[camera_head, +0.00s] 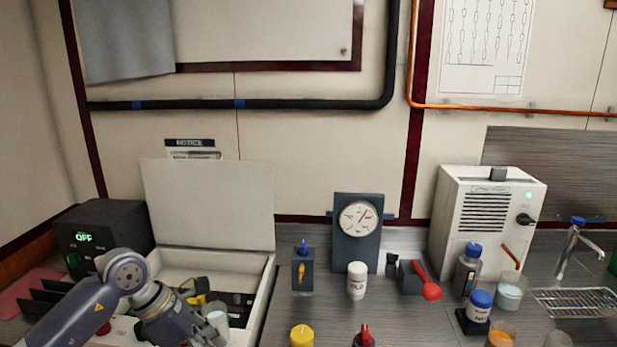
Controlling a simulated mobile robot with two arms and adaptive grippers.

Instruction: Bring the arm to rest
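My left arm comes in from the lower left. Its gripper (210,340) is low over the front of an open white case (262,290), and its fingertips are partly cut off by the bottom edge. A pale cylinder (217,320) is right beside the fingers; I cannot tell whether they touch it or whether the fingers are open or shut. The case's lid (207,205) stands upright against the wall. Dark and yellow parts lie inside the case, partly hidden by my gripper. My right gripper is not in view.
A black box with a green "OFF" display (85,238) stands left. A gauge (357,219), a white bottle (356,280), a red-handled block (412,277), a white machine (487,222), several bottles and cups, and a tap (570,245) stand right. Free counter is limited.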

